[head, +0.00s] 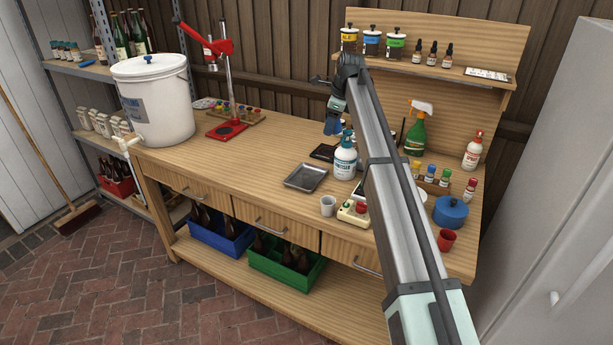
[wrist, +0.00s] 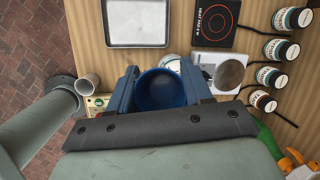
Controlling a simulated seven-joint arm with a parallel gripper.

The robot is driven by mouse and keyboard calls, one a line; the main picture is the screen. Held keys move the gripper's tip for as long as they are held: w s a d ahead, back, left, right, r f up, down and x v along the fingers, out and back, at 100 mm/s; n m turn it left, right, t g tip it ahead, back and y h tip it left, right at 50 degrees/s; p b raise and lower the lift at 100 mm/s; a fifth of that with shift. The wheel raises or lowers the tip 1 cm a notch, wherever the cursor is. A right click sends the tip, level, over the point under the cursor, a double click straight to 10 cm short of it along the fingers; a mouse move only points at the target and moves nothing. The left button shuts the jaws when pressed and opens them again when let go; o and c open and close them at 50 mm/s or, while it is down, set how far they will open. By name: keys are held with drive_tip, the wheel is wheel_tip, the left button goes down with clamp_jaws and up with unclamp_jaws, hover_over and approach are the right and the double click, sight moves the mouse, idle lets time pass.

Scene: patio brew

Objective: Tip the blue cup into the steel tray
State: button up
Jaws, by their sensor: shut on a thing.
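The blue cup (wrist: 161,90) is between the two fingers of my gripper (wrist: 158,92) in the wrist view. The fingers are shut on its sides, and its round mouth faces the camera. What is inside is too dark to tell. In the head view my gripper (head: 332,127) is held above the back of the bench; the cup cannot be told apart from the blue fingers there. The steel tray (head: 305,177) lies flat on the bench, in front and to the left of my gripper. It looks empty in the wrist view (wrist: 137,24), up and left of the cup.
A white pump bottle (head: 345,162) stands right of the tray. A pale cup (head: 328,206) stands in front. A black heat pad (wrist: 214,22) lies beside the tray. A red capping stand (head: 226,130) and white bucket (head: 155,100) are left. The bench left of the tray is clear.

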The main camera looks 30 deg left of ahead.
drive_tip(key=shift+w+d+r+g+y, duration=0.4)
drive_tip(key=shift+d+r+g+y, duration=0.1)
drive_tip(key=shift+d+r+y, duration=0.25)
drive_tip(key=shift+w+d+f+g+y, duration=0.25)
drive_tip(key=shift+d+g+y, duration=0.2)
drive_tip(key=shift+y, duration=0.4)
